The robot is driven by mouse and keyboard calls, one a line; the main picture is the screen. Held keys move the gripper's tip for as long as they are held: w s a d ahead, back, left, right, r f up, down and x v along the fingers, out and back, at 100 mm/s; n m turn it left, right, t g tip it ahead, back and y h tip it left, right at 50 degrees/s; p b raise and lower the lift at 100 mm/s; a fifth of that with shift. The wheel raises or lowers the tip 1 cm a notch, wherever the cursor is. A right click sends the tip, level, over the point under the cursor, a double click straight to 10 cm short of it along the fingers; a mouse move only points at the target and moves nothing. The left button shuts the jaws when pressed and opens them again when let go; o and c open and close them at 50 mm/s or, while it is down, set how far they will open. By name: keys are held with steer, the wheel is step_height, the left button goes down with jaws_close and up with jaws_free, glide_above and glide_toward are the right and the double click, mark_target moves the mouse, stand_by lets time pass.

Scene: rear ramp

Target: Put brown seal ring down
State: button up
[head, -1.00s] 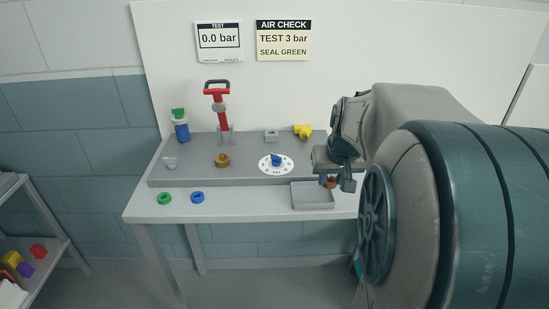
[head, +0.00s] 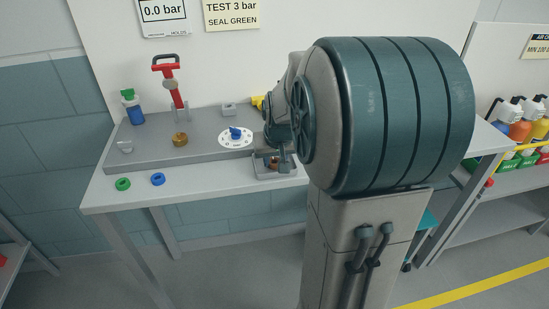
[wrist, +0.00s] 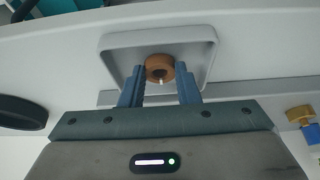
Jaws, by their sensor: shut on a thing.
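The brown seal ring (wrist: 159,68) is between the fingers of my gripper (wrist: 160,84) in the wrist view, over the grey tray (wrist: 208,58). My gripper is shut on the ring. In the head view my gripper (head: 275,162) is at the tray (head: 262,174), and the brown ring (head: 271,163) shows small and partly hidden by the fingers. I cannot tell whether the ring touches the tray floor. A green ring (head: 123,184) and a blue ring (head: 158,179) lie on the table to the left.
A grey raised panel carries a brass fitting (head: 180,139), a white dial with a blue knob (head: 235,134), a red-handled pump (head: 171,80) and a green-capped blue bottle (head: 132,106). The table front (head: 200,192) between the blue ring and the tray is clear. Shelves with bottles (head: 520,125) stand right.

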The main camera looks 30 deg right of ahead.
steer(key=o, duration=0.9)
steer(key=shift+f, duration=0.1)
steer(key=shift+o, duration=0.2)
steer(key=shift+r, duration=0.45)
steer(key=p+v, duration=0.2)
steer(key=v, duration=0.9)
steer(key=s+a+f+n+g, duration=0.1)
steer(key=s+a+f, duration=0.3)
steer(key=s+a, duration=0.2)
steer(key=s+a+f+n+g+y, duration=0.1)
steer(key=s+a+f+n, duration=0.1)
steer(key=s+a+f, duration=0.2)
steer(key=s+a, duration=0.3)
steer(key=s, duration=0.1)
